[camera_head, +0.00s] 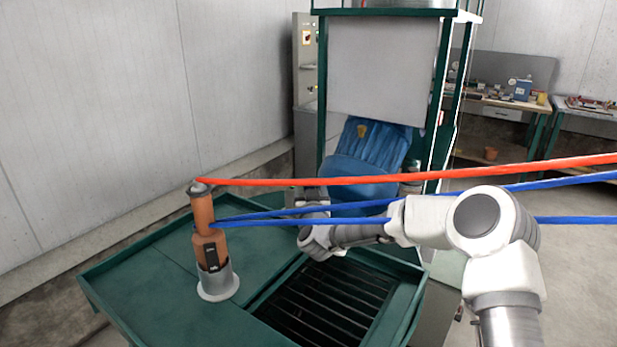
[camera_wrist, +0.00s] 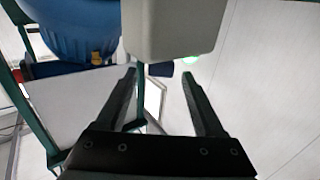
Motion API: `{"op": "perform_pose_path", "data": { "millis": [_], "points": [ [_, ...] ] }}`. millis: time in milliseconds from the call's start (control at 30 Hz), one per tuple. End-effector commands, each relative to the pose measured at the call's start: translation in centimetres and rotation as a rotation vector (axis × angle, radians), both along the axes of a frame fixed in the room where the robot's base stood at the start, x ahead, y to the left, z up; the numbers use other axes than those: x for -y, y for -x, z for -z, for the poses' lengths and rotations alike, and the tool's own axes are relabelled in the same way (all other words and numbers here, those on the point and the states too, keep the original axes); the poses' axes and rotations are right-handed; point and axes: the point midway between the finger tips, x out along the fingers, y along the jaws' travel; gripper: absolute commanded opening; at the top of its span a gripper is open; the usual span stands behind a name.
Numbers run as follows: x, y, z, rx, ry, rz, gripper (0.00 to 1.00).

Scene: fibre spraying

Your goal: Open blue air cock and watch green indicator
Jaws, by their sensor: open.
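My gripper (camera_wrist: 159,76) is open in the wrist view, its two dark fingers apart with nothing between them. A bright green light (camera_wrist: 161,69), likely the green indicator, shows just past the fingertips, under the edge of a pale box. In the head view my gripper (camera_head: 312,195) is small and partly behind the cables, in front of the green frame, and no cock or indicator is clear.
The pale box (camera_wrist: 170,25) fills the wrist view's top middle. A blue barrel (camera_head: 362,165) leans in the green frame. An orange spray tool (camera_head: 204,225) stands in a grey holder on the green table (camera_head: 150,265).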

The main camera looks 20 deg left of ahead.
Motion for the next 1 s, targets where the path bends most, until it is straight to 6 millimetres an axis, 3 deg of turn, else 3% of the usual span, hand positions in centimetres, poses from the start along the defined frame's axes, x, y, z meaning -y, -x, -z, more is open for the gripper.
{"op": "perform_pose_path", "data": {
  "millis": [400,867,1000],
  "points": [
    [-1.5,-4.4,-0.1,0.0,-0.001,0.0,0.7],
    [-1.7,-5.2,0.0,0.0,0.0,0.0,0.7],
    [-1.7,-5.2,0.0,0.0,0.0,0.0,0.48]
  ]
}}
